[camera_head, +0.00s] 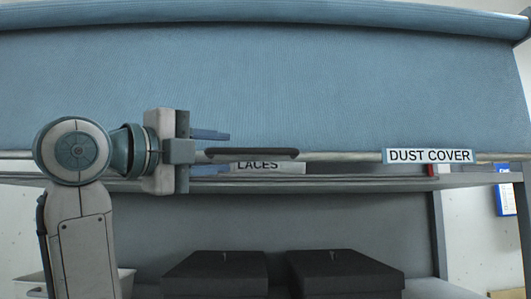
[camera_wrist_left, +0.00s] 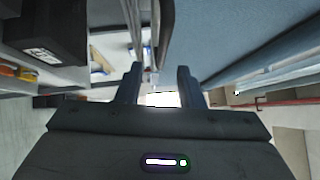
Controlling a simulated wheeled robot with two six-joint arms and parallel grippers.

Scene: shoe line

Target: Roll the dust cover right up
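The blue dust cover (camera_head: 300,85) hangs from a roll (camera_head: 270,12) along the top of the shelving. Its pale bottom bar (camera_head: 340,156) is a little above a shelf edge and bears a "DUST COVER" label (camera_head: 429,156). A dark handle (camera_head: 260,154) sits on the bar. My right gripper is not in view.
A "LACES" label (camera_head: 258,167) shows partly behind the handle, by the shelf edge (camera_head: 350,183). Two black boxes (camera_head: 215,274) (camera_head: 345,272) stand below. A white bin (camera_head: 125,280) is at lower left. A dark post (camera_head: 523,190) stands at right.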

